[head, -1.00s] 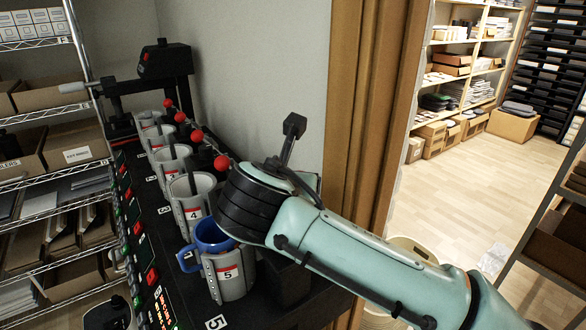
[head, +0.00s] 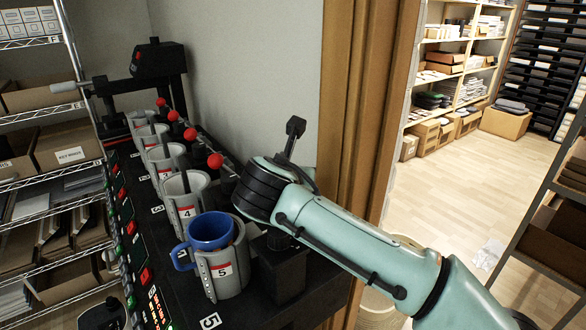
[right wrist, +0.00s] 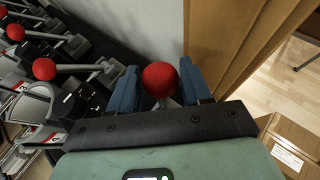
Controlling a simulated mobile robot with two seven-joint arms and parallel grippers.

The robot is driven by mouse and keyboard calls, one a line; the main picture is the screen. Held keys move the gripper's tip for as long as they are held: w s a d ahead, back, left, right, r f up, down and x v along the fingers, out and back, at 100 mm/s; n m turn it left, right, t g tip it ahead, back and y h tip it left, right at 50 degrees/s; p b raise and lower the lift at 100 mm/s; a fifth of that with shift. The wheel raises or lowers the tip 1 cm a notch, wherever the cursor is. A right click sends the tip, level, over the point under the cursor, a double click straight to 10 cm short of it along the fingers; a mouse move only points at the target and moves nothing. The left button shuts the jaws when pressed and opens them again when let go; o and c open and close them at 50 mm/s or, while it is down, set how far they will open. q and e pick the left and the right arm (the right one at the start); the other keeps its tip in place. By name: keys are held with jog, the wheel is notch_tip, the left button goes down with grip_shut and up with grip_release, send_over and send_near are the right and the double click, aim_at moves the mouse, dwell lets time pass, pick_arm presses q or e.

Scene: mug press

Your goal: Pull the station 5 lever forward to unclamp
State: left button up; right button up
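The red ball knob of the station 5 lever (right wrist: 160,78) sits between the two blue fingers of my right gripper (right wrist: 161,82) in the right wrist view. In the head view my right gripper (head: 250,190) is just right of and behind the station 5 holder (head: 228,272), and this lever's knob is hidden. The grey holder, labelled 5, surrounds a blue mug (head: 212,232). My left gripper is not in view.
Neighbouring stations stand in a row toward the back left, with grey holders such as number 4 (head: 187,200) and red-knobbed levers, the nearest knob (head: 215,160) left of my gripper. A wall and a wooden door frame (head: 350,100) are close behind my right arm.

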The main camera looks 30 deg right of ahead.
jog(key=c, duration=0.3)
jog(key=shift+a, duration=0.1)
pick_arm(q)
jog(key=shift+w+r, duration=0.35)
pick_arm(e)
jog(key=shift+s+a, duration=0.1)
jog(key=shift+a, duration=1)
pick_arm(q)
jog(key=shift+p, duration=0.3)
pick_arm(e)
jog(key=shift+a, duration=0.15)
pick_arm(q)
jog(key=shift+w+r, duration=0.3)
pick_arm(e)
jog(key=shift+s+a+f, duration=0.1)
jog(key=shift+a+f, duration=0.05)
jog(key=shift+a, duration=0.85)
